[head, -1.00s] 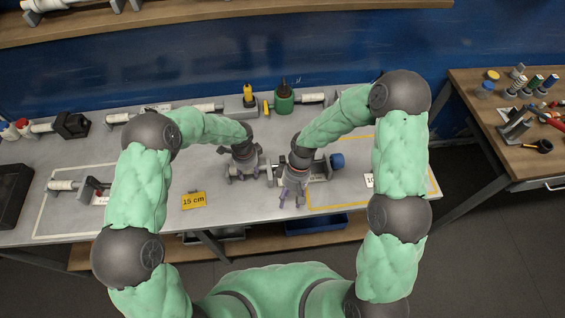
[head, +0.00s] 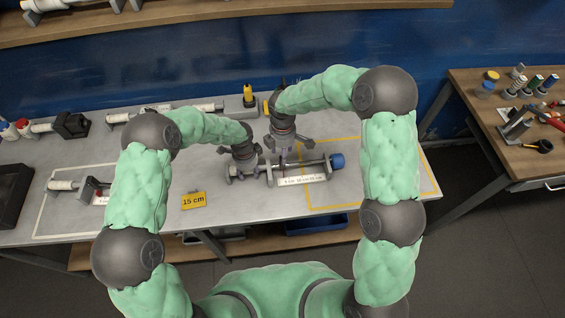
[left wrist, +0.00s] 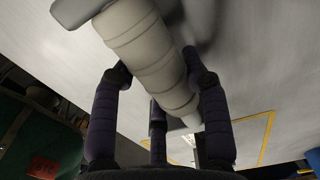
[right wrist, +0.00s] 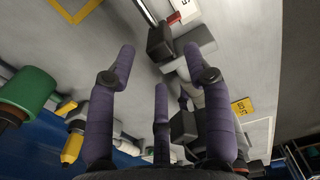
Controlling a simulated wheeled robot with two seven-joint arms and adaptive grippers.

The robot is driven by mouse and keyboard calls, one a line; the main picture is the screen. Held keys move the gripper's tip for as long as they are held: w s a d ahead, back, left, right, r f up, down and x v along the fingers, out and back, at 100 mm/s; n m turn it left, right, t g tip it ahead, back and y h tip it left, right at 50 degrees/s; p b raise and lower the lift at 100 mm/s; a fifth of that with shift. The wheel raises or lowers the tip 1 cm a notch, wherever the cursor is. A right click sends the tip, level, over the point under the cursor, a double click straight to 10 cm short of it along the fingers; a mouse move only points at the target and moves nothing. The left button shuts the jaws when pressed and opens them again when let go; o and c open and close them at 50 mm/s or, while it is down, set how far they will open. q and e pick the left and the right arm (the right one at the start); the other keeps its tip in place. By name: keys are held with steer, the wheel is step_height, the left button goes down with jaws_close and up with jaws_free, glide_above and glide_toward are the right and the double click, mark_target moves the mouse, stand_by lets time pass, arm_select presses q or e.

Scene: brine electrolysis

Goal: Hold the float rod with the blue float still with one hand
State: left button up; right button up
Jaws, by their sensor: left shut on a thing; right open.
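The blue float (head: 337,160) is at the right end of the float rod (head: 312,164), which lies level above the table on a stand with a white label (head: 302,180). My left gripper (head: 243,174) is at the left end of this assembly. In the left wrist view, a pale ribbed cylinder (left wrist: 147,50) of the rod lies between its fingers (left wrist: 160,85), and the gripper is shut on it. My right gripper (head: 290,152) is open over the middle of the assembly, just behind the rod. In the right wrist view, its fingers (right wrist: 160,62) are apart and empty.
A yellow "15 cm" card (head: 193,200) lies front left of the assembly. A yellow-outlined area (head: 385,205) is at the right and a white-outlined one (head: 42,215) at the left. A green holder (right wrist: 28,88) stands near the back wall. The front middle of the table is clear.

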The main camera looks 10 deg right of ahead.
step_height(320, 180, down, 8)
steer(key=shift+r, duration=0.1)
stand_by(0.4)
jaws_close()
steer(key=shift+d, duration=0.1)
